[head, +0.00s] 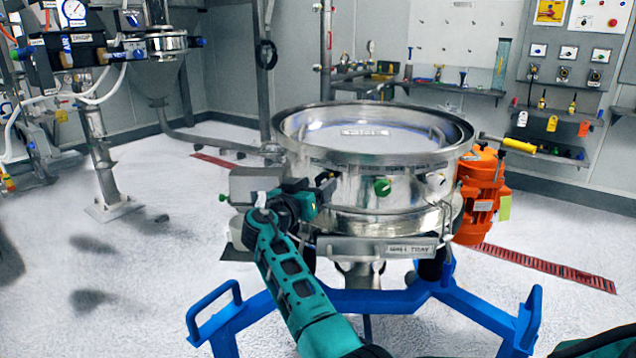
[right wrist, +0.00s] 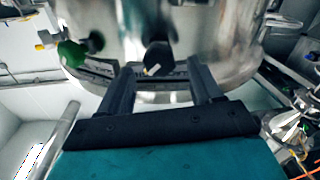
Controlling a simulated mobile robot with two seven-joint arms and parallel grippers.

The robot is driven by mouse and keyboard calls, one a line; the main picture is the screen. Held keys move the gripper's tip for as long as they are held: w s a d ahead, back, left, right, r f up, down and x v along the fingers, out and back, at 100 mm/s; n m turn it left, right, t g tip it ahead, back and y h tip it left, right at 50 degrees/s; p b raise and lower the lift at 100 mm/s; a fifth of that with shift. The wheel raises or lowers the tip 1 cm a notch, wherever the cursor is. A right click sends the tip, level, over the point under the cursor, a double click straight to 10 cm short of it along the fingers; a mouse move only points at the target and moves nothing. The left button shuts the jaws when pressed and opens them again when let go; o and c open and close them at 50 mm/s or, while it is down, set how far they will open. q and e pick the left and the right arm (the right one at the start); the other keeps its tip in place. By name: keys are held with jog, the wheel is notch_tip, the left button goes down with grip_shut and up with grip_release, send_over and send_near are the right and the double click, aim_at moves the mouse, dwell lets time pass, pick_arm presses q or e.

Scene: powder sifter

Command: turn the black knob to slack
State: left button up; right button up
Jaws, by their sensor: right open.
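The black knob (right wrist: 158,58) is on the steel side of the sifter, and a pale mark shows at its lower edge in the right wrist view. My right gripper (right wrist: 160,72) is open, with its two dark fingers on either side of the knob; I cannot tell whether they touch it. In the head view my right gripper (head: 316,190) is at the left front of the sifter (head: 400,212) and largely hides this knob. A green knob (head: 382,187) is to the right; it also shows in the right wrist view (right wrist: 72,52). My left gripper is not in view.
An orange motor (head: 482,195) hangs at the sifter's right side. A blue stand (head: 375,302) is below. A labelled tray (head: 380,249) juts out under the knobs.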

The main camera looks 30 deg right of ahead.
jog(key=shift+x, duration=0.8)
jog(key=shift+c, duration=0.3)
jog(key=c, duration=1)
